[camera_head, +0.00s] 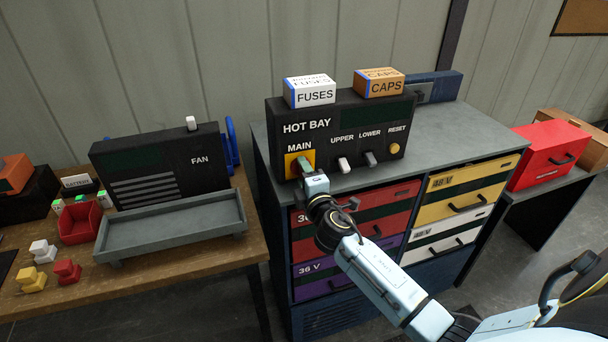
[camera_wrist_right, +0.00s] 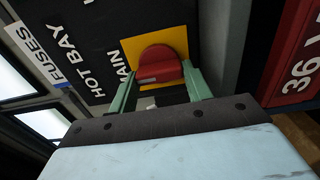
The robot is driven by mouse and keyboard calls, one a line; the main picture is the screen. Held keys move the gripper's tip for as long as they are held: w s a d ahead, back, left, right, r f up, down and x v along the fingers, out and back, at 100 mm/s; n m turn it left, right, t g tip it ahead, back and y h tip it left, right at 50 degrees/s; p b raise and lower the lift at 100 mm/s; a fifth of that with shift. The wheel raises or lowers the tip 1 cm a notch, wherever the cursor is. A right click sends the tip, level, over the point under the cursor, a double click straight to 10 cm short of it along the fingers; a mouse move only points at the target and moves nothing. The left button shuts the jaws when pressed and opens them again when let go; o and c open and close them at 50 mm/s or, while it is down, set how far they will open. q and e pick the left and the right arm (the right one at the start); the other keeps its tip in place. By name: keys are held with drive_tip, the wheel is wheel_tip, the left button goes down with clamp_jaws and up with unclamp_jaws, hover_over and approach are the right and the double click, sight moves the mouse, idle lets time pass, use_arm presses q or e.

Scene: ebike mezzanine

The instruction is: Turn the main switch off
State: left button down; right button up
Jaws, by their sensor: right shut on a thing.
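The black HOT BAY panel (camera_head: 330,131) stands on the grey top of a drawer cabinet. Its main switch (camera_wrist_right: 158,66) is a round red knob on a yellow plate (camera_wrist_right: 126,46), below the word MAIN. In the head view the yellow plate (camera_head: 291,160) shows, and the knob is mostly hidden behind my gripper. My right gripper (camera_head: 305,168) is at the knob. In the wrist view its two green fingers (camera_wrist_right: 161,88) lie on either side of the knob, shut on it. My left gripper is not in view.
UPPER switch (camera_head: 344,164), LOWER switch (camera_head: 370,158) and yellow RESET button (camera_head: 394,148) sit right of the main switch. A FUSES box (camera_head: 314,96) and a CAPS box (camera_head: 383,86) stand on the panel. A FAN unit (camera_head: 160,167) and grey tray (camera_head: 175,231) are left.

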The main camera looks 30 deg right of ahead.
drive_tip(key=o, duration=1)
drive_tip(key=shift+b+v, duration=0.6)
drive_tip(key=shift+v, duration=6.15)
drive_tip(key=shift+d+f, duration=0.1)
